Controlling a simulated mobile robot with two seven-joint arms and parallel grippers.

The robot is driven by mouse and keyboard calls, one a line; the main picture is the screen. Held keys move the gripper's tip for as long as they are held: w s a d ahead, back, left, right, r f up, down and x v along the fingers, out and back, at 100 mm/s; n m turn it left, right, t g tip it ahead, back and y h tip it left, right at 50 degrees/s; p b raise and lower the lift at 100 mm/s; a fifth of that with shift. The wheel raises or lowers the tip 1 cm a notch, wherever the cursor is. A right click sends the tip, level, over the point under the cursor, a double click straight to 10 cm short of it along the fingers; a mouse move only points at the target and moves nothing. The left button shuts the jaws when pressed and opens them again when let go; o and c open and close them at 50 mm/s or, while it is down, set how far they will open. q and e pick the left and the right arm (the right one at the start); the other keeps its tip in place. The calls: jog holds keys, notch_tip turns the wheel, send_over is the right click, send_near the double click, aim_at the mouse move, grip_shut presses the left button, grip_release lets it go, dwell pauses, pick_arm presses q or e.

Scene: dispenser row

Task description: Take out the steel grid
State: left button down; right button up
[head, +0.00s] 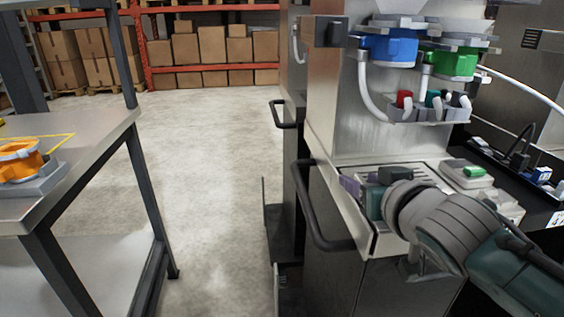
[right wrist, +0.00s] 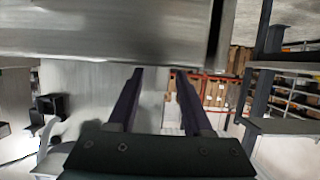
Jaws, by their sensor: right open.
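The steel grid (head: 412,171) is a slatted plate lying flat in the base of the steel dispenser, below its nozzles. My right arm and wrist cover its near part in the head view. My right gripper (head: 350,187) is at the grid's near left edge, over the front rim of the base; I cannot tell whether it touches. In the right wrist view my right gripper (right wrist: 158,75) has its two dark fingers apart with nothing between them. A broad steel surface (right wrist: 110,35) fills the top of that view. My left gripper is not in view.
Blue (head: 390,48) and green (head: 455,65) dispenser units hang above the grid. A black handle (head: 318,225) juts from the cabinet front. A bench (head: 85,150) with an orange part (head: 20,160) stands at left. The floor between is clear. Shelved boxes (head: 212,45) stand behind.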

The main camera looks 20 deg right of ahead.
jog(key=shift+c, duration=0.2)
grip_shut()
dwell(0.7)
jog(key=shift+r, duration=0.25)
dwell(0.5)
jog(key=shift+r+p, duration=0.8)
jog(key=shift+p, duration=0.25)
